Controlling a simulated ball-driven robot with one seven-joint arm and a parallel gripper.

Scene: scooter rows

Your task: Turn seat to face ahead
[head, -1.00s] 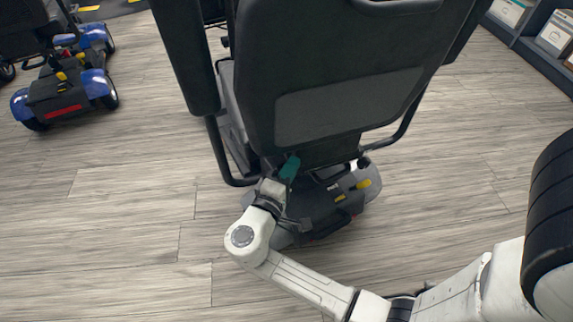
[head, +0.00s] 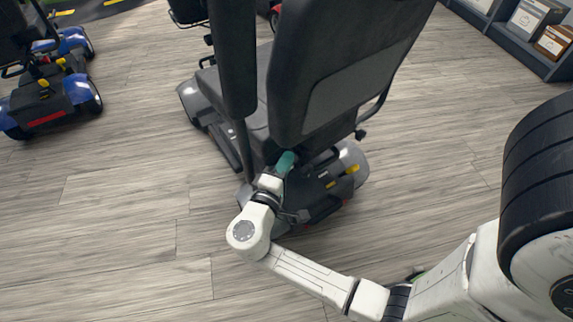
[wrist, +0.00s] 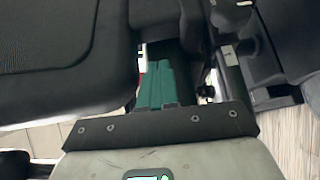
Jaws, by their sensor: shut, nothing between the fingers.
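The scooter seat (head: 340,95) is dark grey, with a tall backrest seen from behind in the head view. It stands turned at an angle over the grey scooter base (head: 335,180). An armrest (head: 233,60) stands upright at its left. My gripper (head: 287,160), with teal fingers, is shut and empty at the backrest's lower edge. I cannot tell whether it touches. In the wrist view the teal fingers (wrist: 160,85) lie between the dark seat padding (wrist: 60,55) on the left and dark scooter parts on the right. The fingertips are partly hidden there.
A blue scooter (head: 50,100) stands at the far left. Shelves with boxes (head: 530,20) line the upper right. Another scooter's parts show behind the seat at the top.

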